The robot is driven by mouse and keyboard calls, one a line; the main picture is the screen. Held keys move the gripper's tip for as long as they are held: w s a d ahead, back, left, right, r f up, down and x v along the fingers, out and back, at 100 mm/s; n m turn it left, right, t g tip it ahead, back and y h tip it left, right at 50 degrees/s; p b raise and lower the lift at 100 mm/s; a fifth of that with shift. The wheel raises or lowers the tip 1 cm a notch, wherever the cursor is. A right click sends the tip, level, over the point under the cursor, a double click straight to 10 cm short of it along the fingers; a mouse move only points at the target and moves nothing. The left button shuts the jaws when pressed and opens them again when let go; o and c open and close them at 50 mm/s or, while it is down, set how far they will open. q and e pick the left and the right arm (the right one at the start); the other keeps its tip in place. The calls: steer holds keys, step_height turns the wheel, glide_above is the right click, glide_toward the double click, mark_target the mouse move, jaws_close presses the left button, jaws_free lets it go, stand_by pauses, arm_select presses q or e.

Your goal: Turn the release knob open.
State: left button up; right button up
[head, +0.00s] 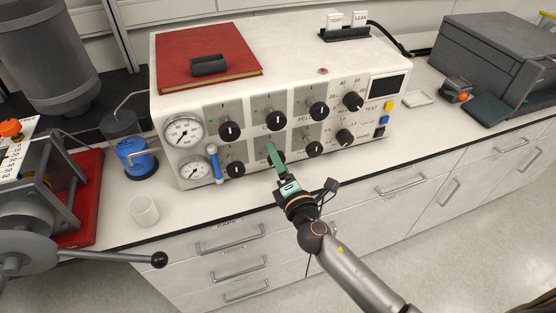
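The white control box (360,152) stands on the bench with two rows of black knobs on its front. The lower-row knob (280,157) behind my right gripper shows only in part. I cannot read which knob is labelled release. My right gripper (273,154) comes up from the lower right with its green fingers at this knob. The fingers hide most of the knob, so I cannot tell whether they touch or grip it. Other lower-row knobs stand to its left (235,169) and right (314,149). My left gripper is not in view.
A blue-handled lever (213,163) and two gauges (183,131) are at the box's left. A white cup (144,211) and a blue-lidded jar (135,158) stand left of it. A black-knobbed metal lever (110,257) juts in at lower left. Bench right of the box is partly clear.

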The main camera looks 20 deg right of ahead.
steer(key=shift+o, duration=1)
steer(key=shift+s+f, duration=0.1)
steer(key=s+b, duration=0.2)
steer(key=s, duration=1)
steer(key=shift+s+d+b, duration=0.2)
steer(key=shift+b, duration=0.15)
